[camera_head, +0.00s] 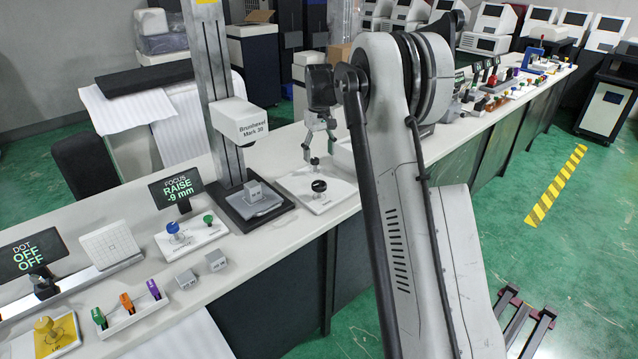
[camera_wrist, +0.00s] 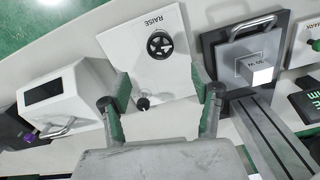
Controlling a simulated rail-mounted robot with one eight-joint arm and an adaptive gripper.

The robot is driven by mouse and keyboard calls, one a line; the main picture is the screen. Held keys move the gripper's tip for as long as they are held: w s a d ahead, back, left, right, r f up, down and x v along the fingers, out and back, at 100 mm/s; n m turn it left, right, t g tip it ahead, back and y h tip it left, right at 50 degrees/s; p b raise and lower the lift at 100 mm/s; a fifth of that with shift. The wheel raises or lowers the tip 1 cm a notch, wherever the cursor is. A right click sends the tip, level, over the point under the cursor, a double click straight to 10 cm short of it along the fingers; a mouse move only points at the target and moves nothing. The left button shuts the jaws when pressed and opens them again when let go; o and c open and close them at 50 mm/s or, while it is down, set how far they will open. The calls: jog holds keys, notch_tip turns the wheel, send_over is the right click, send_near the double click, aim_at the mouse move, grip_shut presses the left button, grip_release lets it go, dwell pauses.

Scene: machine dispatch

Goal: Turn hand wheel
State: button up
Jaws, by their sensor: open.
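The hand wheel (camera_head: 319,186) is a small black spoked wheel on a white plate (camera_head: 331,196) on the bench. In the wrist view, the wheel (camera_wrist: 159,45) lies flat on the plate below the word RAISE. A small black knob (camera_wrist: 143,103) stands on the same plate, close to my left finger. My gripper (camera_head: 318,148) hangs above the plate, apart from the wheel. In the wrist view, my gripper (camera_wrist: 160,80) has its fingers spread with nothing between them, and the wheel shows beyond the fingertips.
Left of the plate stands the Brunhexel Mark 30 column (camera_head: 208,80) with a metal block (camera_head: 252,190) on its base. The focus display (camera_head: 176,187) and two knobs are further left. A white device (camera_wrist: 68,95) with a handle flanks the plate's other side.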

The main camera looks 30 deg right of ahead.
aim_at(319, 183)
notch_tip(319, 183, down, 12)
dwell(0.4)
jog(key=c, duration=1.2)
jog(key=shift+o, duration=0.2)
jog(key=shift+m, duration=0.5)
jog(key=shift+f+m+b, duration=0.1)
jog(key=shift+m+b, duration=0.5)
jog(key=shift+b, duration=0.1)
jog(key=m+b, duration=0.2)
jog(key=m, duration=0.1)
jog(key=m+b, duration=0.2)
jog(key=m, duration=0.4)
jog(key=shift+m, duration=0.4)
